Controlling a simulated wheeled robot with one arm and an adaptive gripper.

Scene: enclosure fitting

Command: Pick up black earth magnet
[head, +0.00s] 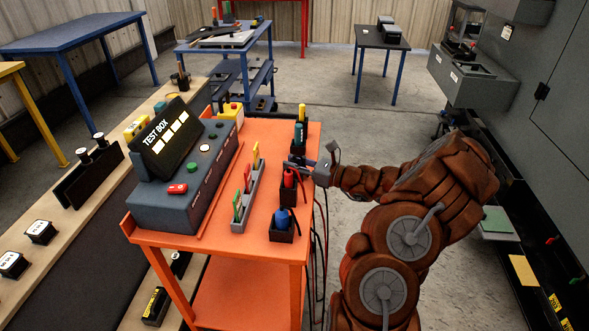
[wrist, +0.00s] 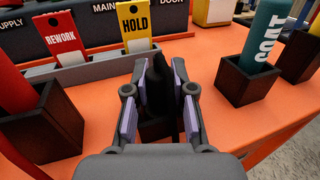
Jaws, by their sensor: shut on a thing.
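The black earth magnet (wrist: 158,88) is a dark upright piece between the pads of my gripper (wrist: 164,78) in the wrist view. My gripper is shut on it from both sides. A dark square holder (wrist: 152,130) shows partly below it; the jaws hide most of that holder, so I cannot tell whether the magnet's lower end is still inside. In the head view my gripper (head: 303,165) is over the right edge of the orange cart (head: 212,262), and the magnet is too small to make out clearly.
Dark holders with a red item (head: 289,178), a blue item (head: 282,217) and a teal item (wrist: 261,45) stand close on both sides. A grey rack (wrist: 75,72) with REWORK and HOLD tags is just beyond. The test box (head: 172,190) stands at the cart's left.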

